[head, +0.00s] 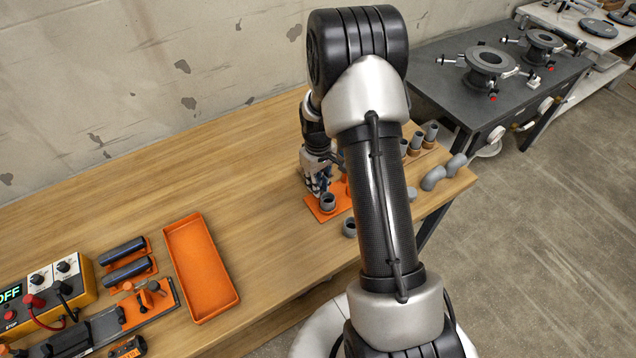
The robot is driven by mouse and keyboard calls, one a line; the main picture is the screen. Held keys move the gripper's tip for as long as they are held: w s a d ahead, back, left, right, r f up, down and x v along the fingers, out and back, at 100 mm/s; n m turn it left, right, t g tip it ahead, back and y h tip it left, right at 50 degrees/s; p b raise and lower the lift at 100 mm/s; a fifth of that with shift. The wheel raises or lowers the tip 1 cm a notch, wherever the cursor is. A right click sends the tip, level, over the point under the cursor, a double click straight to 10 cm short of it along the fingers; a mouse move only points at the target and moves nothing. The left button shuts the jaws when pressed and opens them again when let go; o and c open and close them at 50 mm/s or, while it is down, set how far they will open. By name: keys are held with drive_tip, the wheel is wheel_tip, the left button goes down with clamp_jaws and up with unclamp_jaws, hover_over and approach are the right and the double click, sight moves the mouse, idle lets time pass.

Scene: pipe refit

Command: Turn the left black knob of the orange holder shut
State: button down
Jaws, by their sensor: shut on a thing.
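The orange holder (328,212) lies on the wooden workbench, partly covered by my arm. A short grey pipe piece (328,202) stands upright on it. My gripper (318,190) points down at the left, back part of the holder. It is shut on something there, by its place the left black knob. The fingers hide the knob, so I cannot see its shape or how far it is turned. My arm also hides the right side of the holder.
A loose grey ring (349,228) lies in front of the holder. Grey elbows (434,178) and upright fittings (431,132) stand to the right. An empty orange tray (201,268) and a control box (45,290) are at left. The bench between tray and holder is clear.

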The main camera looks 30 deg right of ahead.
drive_tip(key=m+p, duration=0.1)
drive_tip(key=m, duration=0.3)
drive_tip(key=shift+m, duration=0.3)
drive_tip(key=c, duration=1.5)
unclamp_jaws()
wheel_tip(320, 180, up, 12)
